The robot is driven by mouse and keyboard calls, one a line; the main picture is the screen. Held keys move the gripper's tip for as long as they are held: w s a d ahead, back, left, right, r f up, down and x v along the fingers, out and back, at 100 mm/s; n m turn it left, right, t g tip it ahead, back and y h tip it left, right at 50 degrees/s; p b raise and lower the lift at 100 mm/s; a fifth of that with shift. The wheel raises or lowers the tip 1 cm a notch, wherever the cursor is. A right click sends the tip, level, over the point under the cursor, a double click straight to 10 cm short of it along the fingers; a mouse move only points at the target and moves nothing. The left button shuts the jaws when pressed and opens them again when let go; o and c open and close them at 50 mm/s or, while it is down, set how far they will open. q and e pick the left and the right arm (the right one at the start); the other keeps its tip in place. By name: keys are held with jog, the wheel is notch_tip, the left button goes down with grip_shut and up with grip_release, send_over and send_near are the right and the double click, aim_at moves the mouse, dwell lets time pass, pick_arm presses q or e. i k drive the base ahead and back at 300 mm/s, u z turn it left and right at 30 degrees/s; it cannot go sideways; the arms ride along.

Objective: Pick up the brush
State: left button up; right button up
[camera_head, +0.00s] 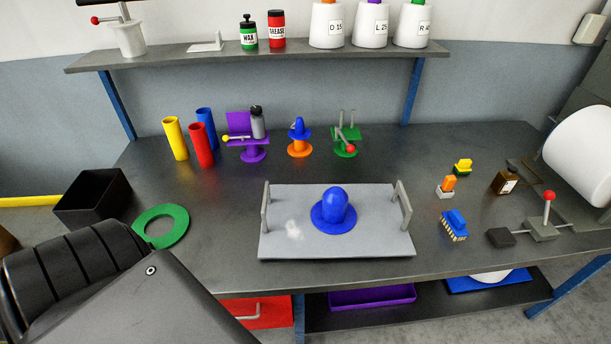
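A blue-backed brush (454,224) with pale bristles lies on the dark workbench, right of the grey tray. It is tilted a little, and its bristles show along the lower left side. Neither of my grippers is in view.
The grey tray (385,243) with two upright handles holds a blue domed piece (335,207) and some white fluff. Close to the brush are an orange-topped block (447,186), a yellow-and-green block (462,167), a brown bottle (506,181) and a red-knobbed lever device (543,229).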

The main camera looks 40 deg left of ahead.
aim_at(453, 220)
jog(key=z, duration=1.05)
jog(key=k, duration=1.35)
jog(key=z, duration=0.85)
jog(key=i, duration=3.3)
jog(key=u, duration=0.85)
jog(key=i, duration=1.1)
jog(key=u, duration=1.9)
jog(key=i, duration=0.9)
jog(key=u, duration=0.8)
